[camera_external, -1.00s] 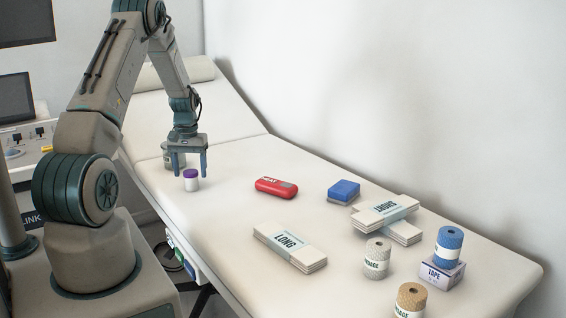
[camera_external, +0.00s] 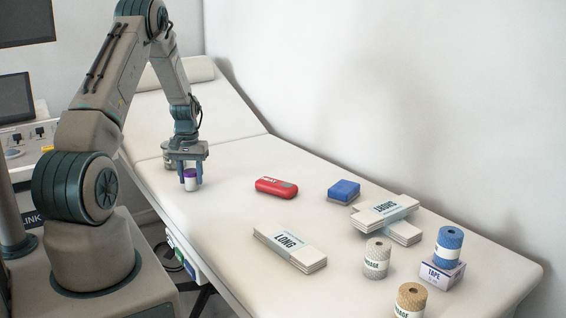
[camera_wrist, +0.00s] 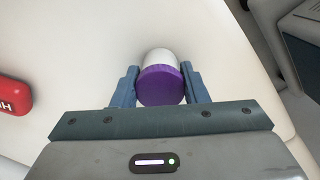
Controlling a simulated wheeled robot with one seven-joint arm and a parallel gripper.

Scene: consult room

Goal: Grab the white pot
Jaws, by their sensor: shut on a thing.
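The white pot (camera_external: 191,184) with a purple lid stands upright on the pale couch, near its left edge. In the wrist view the pot (camera_wrist: 160,57) sits between the two blue fingers, its purple lid facing the camera. My gripper (camera_external: 190,180) points down over the pot with a finger at each side. It also shows in the wrist view (camera_wrist: 160,88), shut on the pot. Part of the pot's side is hidden by the fingers.
A red heat pack (camera_external: 276,187) lies right of the pot. Farther right are a blue block (camera_external: 344,190), "LONG" packs (camera_external: 290,248), "SHORT" packs (camera_external: 386,212) and several rolls, including a blue one (camera_external: 449,246). The couch surface around the heat pack is clear.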

